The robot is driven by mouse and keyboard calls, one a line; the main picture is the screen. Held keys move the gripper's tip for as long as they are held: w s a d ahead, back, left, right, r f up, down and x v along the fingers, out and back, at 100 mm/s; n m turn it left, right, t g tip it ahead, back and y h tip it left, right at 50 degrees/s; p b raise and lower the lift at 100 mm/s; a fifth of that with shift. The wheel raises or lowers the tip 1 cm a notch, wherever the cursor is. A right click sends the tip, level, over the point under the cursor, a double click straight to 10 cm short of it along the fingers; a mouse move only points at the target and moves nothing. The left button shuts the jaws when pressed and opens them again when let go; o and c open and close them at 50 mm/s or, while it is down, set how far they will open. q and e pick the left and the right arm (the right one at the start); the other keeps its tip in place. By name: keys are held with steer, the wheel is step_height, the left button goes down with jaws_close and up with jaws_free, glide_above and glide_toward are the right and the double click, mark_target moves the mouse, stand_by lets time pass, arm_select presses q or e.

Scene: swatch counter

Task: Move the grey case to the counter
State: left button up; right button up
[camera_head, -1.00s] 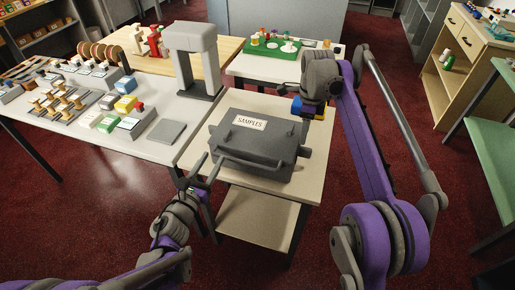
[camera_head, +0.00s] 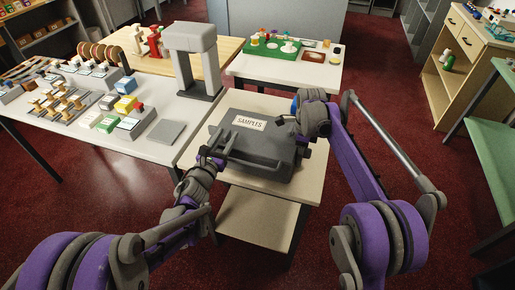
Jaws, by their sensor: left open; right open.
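The grey case (camera_head: 262,143) with a "SAMPLES" label lies flat on a small two-level stand (camera_head: 240,103). A dark handle runs along its front side. My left gripper (camera_head: 213,156) is at the case's left front corner, close to the left end of the handle; its fingertips are small and partly merge with the case. My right gripper (camera_head: 291,124) is at the case's right rear side, by its top edge, and its fingers are partly hidden by its own wrist. Both grippers are open. The white counter (camera_head: 100,133) is left of the stand.
A flat grey pad (camera_head: 166,132), colored boxes (camera_head: 125,104) and several small samples stand on the counter. A grey arch (camera_head: 192,60) rises by its right end. Behind the stand, another table holds a green tray (camera_head: 262,48). The stand's lower shelf (camera_head: 257,219) is bare.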

arm_select(q)
jaws_close()
arm_select(e)
jaws_close()
stand_by(1.2)
